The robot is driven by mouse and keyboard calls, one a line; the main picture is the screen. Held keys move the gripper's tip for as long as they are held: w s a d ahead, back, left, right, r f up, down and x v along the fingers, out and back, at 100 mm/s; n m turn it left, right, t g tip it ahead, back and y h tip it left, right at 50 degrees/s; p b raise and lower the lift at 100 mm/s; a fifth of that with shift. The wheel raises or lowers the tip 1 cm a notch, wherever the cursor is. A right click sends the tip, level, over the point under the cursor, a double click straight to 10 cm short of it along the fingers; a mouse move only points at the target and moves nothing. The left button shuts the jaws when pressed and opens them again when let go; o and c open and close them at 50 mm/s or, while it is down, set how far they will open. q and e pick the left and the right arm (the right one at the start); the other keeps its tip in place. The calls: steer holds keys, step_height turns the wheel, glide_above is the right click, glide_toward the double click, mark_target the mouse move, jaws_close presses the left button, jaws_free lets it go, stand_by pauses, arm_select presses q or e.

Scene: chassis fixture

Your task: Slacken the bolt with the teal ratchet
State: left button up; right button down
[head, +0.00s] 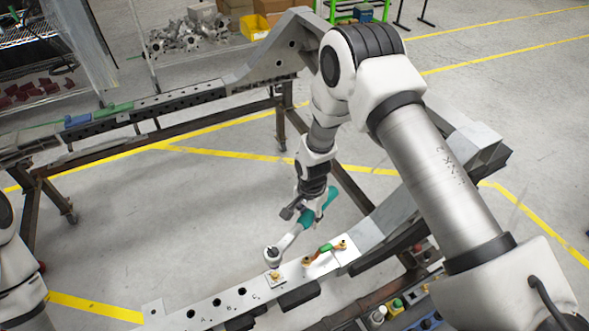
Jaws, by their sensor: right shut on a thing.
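The teal ratchet (289,240) has a teal handle and a grey shaft with a round head at its lower left. My right gripper (304,214) is shut on its teal handle and hides part of it. The ratchet is tilted, with its head low over the light metal rail (230,299) of the chassis.
A green and orange piece (325,249) lies on the rail to the right of the bolt. Small colored items (397,304) sit below the rail. A far chassis rail (180,97) runs across the back. The floor between the rails is clear.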

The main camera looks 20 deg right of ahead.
steer(key=shift+w+d+r, duration=0.15)
steer(key=shift+w+r, duration=0.1)
steer(key=shift+w, duration=0.1)
steer(key=shift+s+m+b, duration=0.3)
steer(key=shift+s+b, duration=0.05)
steer(key=shift+s, duration=0.2)
steer(key=shift+f, duration=0.25)
steer(key=shift+w+f+b, duration=0.2)
steer(key=shift+f+b, duration=0.25)
steer(key=shift+f, duration=0.15)
steer(key=shift+w+f+b, duration=0.15)
steer(key=shift+f+b, duration=0.3)
steer(key=shift+f, duration=0.15)
arm_select(q)
step_height(320, 180, down, 4)
steer(key=shift+r+b, duration=0.1)
steer(key=shift+b, duration=1.1)
arm_select(e)
steer(key=f, duration=0.3)
steer(key=shift+s, duration=0.2)
